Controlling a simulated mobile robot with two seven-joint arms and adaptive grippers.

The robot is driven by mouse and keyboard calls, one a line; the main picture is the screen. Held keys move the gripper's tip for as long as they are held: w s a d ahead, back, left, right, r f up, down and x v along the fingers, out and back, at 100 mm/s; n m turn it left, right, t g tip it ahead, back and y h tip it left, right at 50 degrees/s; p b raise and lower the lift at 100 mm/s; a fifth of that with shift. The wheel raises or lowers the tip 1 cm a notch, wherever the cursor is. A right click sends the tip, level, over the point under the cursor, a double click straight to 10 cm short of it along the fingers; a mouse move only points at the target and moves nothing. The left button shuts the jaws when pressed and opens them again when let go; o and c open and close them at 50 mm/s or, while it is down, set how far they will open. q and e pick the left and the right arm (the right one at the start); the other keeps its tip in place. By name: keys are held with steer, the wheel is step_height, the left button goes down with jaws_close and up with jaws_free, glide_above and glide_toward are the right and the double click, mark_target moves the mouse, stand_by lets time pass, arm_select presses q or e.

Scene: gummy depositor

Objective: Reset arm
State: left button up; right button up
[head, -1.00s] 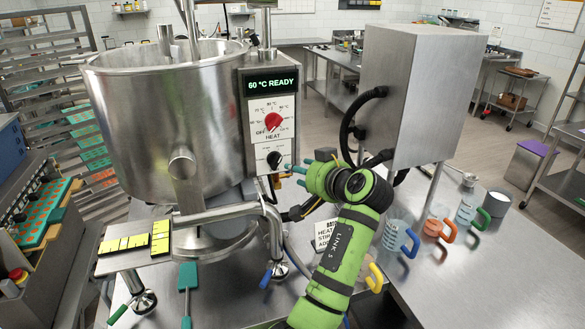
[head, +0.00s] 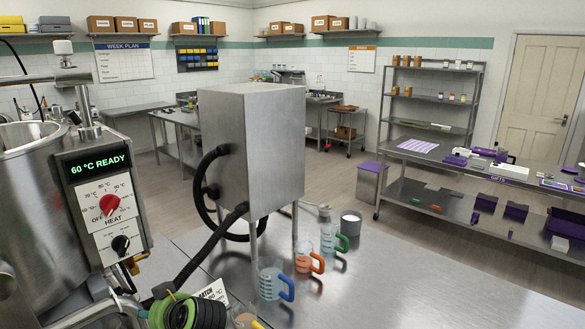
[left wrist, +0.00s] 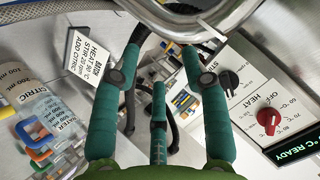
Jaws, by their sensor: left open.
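My left gripper (left wrist: 159,66) shows in the left wrist view with its teal fingers spread and nothing between them. Its green arm (head: 176,312) is cut off at the lower edge of the head view, below the cooker's control panel (head: 103,213). In the left wrist view the control panel (left wrist: 262,98) stands to the right of the fingers, apart from them. Its display reads 60 °C READY, with a red heat knob (head: 108,204) and a black knob (head: 121,244) below. My right gripper is not in view.
A steel box (head: 253,150) on legs stands on the steel table (head: 400,280), with a black hose (head: 205,255) beside it. Jugs with blue (head: 271,278), orange (head: 305,258) and green handles stand near it. A batch card (head: 214,291) is close to my arm. The table's right part is clear.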

arm_select(q)
steer(key=s+d+f+m+h, duration=0.2)
steer(key=s+f+m+h, duration=0.15)
steer(key=s+f, duration=0.85)
steer(key=s+d+f+m+g+h, duration=0.1)
steer(key=s+d+f+h, duration=0.15)
steer(key=s, duration=0.35)
steer(key=s+d+f+m+g+h, duration=0.1)
steer(key=s+d+h, duration=0.15)
steer(key=s, duration=0.35)
steer(key=s+d+f+m+g+h, duration=0.1)
steer(key=s+d, duration=0.3)
steer(key=s, duration=0.2)
step_height(320, 180, down, 31)
steer(key=s+g+b, duration=0.1)
steer(key=s+b, duration=0.1)
steer(key=b, duration=0.4)
steer(key=s+a+f+g+b, duration=0.1)
steer(key=s+a+f+b, duration=0.2)
steer(key=s+f, duration=1.2)
steer(key=shift+f+g+b, duration=0.3)
steer(key=shift+f+b, duration=0.4)
steer(key=shift+f, duration=0.2)
steer(key=shift+s+a, duration=0.1)
